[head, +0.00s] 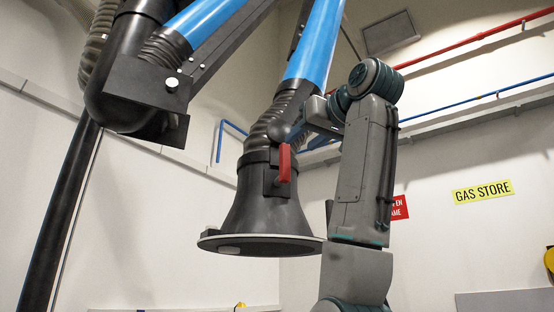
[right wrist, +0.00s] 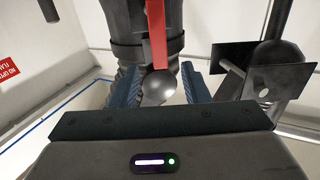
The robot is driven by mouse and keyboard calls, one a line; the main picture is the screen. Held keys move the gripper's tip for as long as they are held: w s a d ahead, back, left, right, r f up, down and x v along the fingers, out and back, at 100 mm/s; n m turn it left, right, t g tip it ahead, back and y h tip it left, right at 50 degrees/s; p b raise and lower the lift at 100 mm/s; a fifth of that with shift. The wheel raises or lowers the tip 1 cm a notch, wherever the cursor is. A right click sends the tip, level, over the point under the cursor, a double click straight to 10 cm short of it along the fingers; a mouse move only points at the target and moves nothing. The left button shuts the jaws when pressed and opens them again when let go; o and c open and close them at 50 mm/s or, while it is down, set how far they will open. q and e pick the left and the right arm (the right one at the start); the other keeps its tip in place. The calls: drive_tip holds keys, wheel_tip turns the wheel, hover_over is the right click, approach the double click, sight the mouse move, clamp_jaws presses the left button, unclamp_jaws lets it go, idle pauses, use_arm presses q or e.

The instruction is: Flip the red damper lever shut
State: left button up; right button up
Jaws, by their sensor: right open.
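The red damper lever (head: 285,164) is on the neck of a black extraction hood (head: 262,212). It stands roughly upright, with a dark ball knob (head: 279,131) at its upper end. My right gripper (head: 303,133) is at the knob's height, reaching in from the right. In the right wrist view, the red lever (right wrist: 157,35) comes down from the top and ends in the grey ball knob (right wrist: 158,89). The knob appears between the two open blue fingers of my right gripper (right wrist: 161,82). I cannot tell whether either finger touches it. My left gripper is out of view.
A blue extraction tube (head: 315,45) and ribbed hose (head: 268,125) rise above the hood. A black elbow joint with a flat plate (head: 150,105) hangs at the upper left. A yellow sign (head: 483,192) is on the right wall. Open space lies below the hood.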

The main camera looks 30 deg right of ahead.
sight(287, 152)
drive_tip(key=w+p, duration=0.1)
drive_tip(key=w+r+p, duration=0.1)
drive_tip(key=w+p, duration=0.1)
drive_tip(key=shift+d, duration=0.1)
drive_tip(key=w, duration=0.2)
drive_tip(key=w+p, duration=0.1)
drive_tip(key=w, duration=0.1)
drive_tip(key=w+p, duration=0.1)
drive_tip(key=w, duration=0.1)
drive_tip(key=shift+d+f, duration=0.15)
drive_tip(key=shift+f, duration=0.25)
drive_tip(key=shift+s, duration=0.35)
drive_tip(key=c, duration=0.3)
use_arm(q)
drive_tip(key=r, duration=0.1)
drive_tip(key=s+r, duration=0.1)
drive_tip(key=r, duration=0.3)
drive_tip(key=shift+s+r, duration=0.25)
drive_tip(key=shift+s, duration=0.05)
use_arm(e)
drive_tip(key=shift+w, duration=0.1)
clamp_jaws()
